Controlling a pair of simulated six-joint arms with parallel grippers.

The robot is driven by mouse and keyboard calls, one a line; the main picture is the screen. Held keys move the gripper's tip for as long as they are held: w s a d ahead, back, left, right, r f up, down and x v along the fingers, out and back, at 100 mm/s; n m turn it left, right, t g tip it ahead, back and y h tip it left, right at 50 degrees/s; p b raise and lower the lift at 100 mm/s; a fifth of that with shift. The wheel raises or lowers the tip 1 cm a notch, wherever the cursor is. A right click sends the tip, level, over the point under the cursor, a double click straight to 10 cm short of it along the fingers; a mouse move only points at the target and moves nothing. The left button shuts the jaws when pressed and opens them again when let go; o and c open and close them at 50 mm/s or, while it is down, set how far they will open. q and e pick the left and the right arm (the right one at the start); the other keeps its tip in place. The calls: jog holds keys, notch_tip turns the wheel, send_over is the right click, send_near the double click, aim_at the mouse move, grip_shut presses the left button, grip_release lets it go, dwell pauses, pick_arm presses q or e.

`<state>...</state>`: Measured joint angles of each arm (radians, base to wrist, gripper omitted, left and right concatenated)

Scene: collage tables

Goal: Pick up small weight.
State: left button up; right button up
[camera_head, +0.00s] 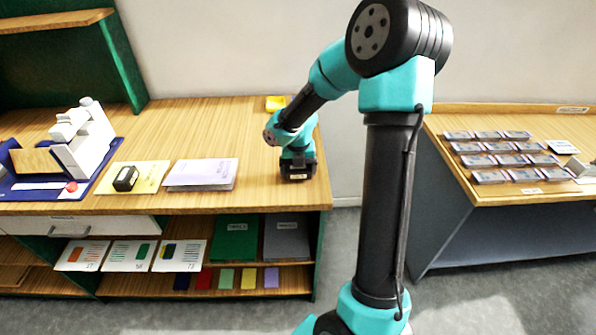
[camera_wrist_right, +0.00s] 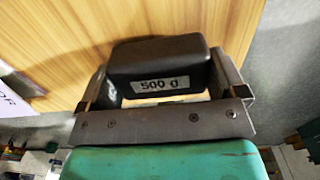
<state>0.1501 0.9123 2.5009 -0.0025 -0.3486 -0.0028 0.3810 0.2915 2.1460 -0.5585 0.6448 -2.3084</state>
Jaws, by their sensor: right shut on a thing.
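My right gripper (camera_head: 298,172) is at the right end of the wooden table, near its front corner, and points down. In the right wrist view its two metal fingers (camera_wrist_right: 165,88) are shut on a black block weight (camera_wrist_right: 160,60) with a white label that reads like "500 g". One finger is on each side of the block. In the head view the held weight is mostly hidden by the gripper. Another black weight (camera_head: 125,178) lies on a yellow sheet (camera_head: 150,172) further left. My left gripper is not in view.
A lilac booklet (camera_head: 203,172) lies between the yellow sheet and my right gripper. A white device on a blue mat (camera_head: 30,190) stands at the left. A yellow item (camera_head: 276,103) lies at the back edge. A second table (camera_head: 490,205) with rows of cards stands right, across a gap.

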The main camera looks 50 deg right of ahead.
jog(key=shift+r, duration=0.5)
jog(key=shift+s+a+r, duration=0.1)
jog(key=shift+a+r, duration=0.05)
jog(key=shift+r, duration=0.6)
jog(key=s+a+r, duration=0.1)
jog(key=s+a, duration=0.9)
jog(key=a, duration=0.1)
jog(key=shift+s+a+r, duration=0.15)
jog(key=shift+s+a, duration=0.05)
jog(key=shift+a, duration=0.15)
jog(key=shift+w, duration=0.1)
